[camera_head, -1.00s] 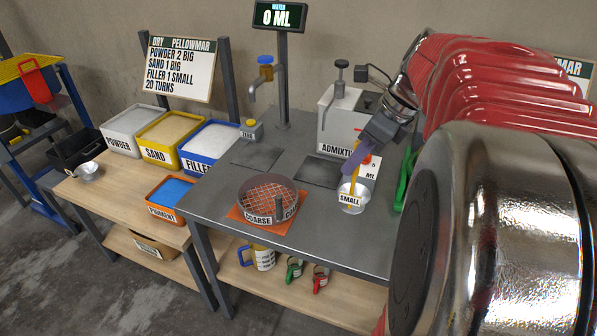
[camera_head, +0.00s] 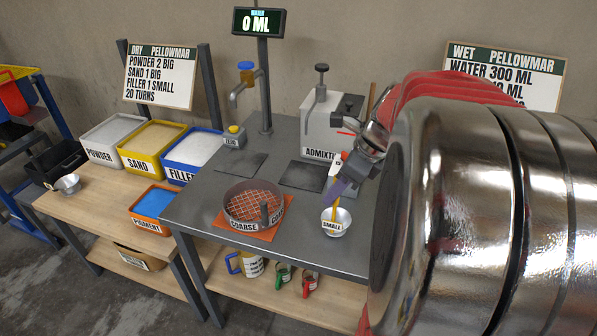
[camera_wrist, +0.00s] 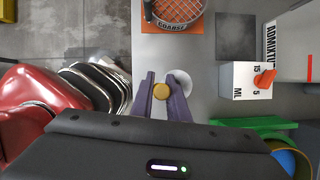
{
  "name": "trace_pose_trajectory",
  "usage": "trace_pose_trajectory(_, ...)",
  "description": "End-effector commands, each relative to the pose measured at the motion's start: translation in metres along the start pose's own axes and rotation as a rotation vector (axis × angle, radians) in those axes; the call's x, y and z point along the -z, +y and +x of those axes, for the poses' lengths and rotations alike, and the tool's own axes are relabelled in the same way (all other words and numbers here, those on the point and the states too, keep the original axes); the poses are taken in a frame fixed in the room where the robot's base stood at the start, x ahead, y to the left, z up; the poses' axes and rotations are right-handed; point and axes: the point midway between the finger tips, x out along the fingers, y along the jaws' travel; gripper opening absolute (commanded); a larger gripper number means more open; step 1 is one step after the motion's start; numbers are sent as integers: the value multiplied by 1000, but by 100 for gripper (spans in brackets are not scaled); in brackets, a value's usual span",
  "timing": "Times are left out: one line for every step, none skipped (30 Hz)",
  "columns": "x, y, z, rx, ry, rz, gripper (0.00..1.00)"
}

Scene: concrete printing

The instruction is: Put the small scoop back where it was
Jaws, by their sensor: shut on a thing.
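The small scoop (camera_head: 343,218) is a pale metal bowl labelled SMALL with an upright yellow handle. It is at the right part of the grey table (camera_head: 290,235), right of the coarse sieve. My gripper (camera_head: 333,197) has purple fingers shut on the yellow handle. In the wrist view the fingers of my gripper (camera_wrist: 161,84) close on the round yellow handle end, and part of the scoop's pale bowl (camera_wrist: 183,82) shows beyond the right finger. I cannot tell whether the bowl touches the table.
The coarse sieve (camera_head: 240,206) sits on an orange mat. The admixture dispenser (camera_head: 318,135) stands behind the scoop. Two dark pads (camera_head: 303,177) lie on the table. Powder, sand and filler bins, a blue pigment tray (camera_head: 155,203) and a metal scoop (camera_head: 68,184) are left.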

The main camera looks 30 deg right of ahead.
Motion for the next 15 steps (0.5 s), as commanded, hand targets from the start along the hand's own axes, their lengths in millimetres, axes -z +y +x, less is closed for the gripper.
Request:
trace_pose_trajectory(2,0,5,0,0,1,0)
trace_pose_trajectory(4,0,8,0,0,0,0)
trace_pose_trajectory(4,0,10,0,0,0,0)
trace_pose_trajectory(5,0,11,1,0,0,0)
trace_pose_trajectory(5,0,11,1,0,0,0)
trace_pose_trajectory(5,0,11,2,0,0,0)
trace_pose_trajectory(5,0,11,2,0,0,0)
trace_pose_trajectory(5,0,11,2,0,0,0)
trace_pose_trajectory(5,0,11,2,0,0,0)
trace_pose_trajectory(5,0,11,2,0,0,0)
trace_pose_trajectory(5,0,11,2,0,0,0)
trace_pose_trajectory(5,0,11,2,0,0,0)
trace_pose_trajectory(6,0,12,2,0,0,0)
trace_pose_trajectory(6,0,12,2,0,0,0)
trace_pose_trajectory(6,0,13,1,1,1,16)
